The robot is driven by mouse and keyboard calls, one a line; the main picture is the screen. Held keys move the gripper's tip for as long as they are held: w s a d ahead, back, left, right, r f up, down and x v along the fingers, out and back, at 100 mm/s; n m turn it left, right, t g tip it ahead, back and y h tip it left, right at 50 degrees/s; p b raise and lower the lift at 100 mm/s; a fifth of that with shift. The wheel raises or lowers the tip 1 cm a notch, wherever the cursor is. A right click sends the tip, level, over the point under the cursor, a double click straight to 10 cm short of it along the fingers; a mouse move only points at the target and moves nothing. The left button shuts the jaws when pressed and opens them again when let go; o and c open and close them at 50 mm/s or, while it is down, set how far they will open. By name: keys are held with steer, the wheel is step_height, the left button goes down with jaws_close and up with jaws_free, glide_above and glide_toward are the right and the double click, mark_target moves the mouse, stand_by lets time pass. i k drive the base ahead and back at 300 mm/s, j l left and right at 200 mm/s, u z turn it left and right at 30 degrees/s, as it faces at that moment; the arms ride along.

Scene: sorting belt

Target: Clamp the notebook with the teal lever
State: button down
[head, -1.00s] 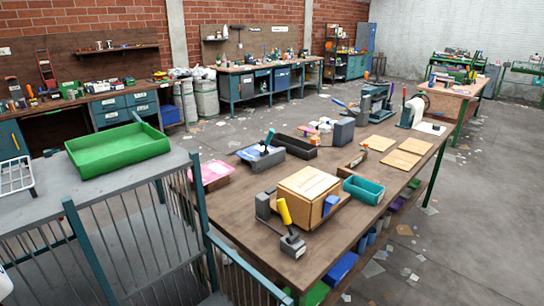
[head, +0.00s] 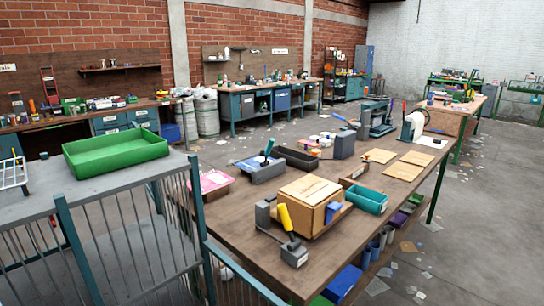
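A teal lever (head: 268,148) stands up, tilted, on a grey clamp-like fixture (head: 268,175) on the left part of the long wooden table. A flat blue item (head: 248,163) lies on this fixture beside the lever; it may be the notebook, but it is too small to tell. A pink flat item (head: 214,181) lies in a shallow holder to its left. My gripper is not in view.
The wooden table (head: 385,215) also holds a teal tray (head: 367,204), a black tray (head: 299,158) and several tan sheets (head: 403,171). A railed grey platform with a green tray (head: 115,152) stands at left. Grey floor (head: 490,230) is open at right.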

mark_target(263, 153)
steer(key=k, duration=0.6)
steer(key=u, duration=1.6)
steer(key=i+l, duration=0.1)
steer(key=l, duration=1.15)
steer(key=i+l, duration=0.1)
steer(key=l, duration=2.45)
steer(key=i, duration=0.05)
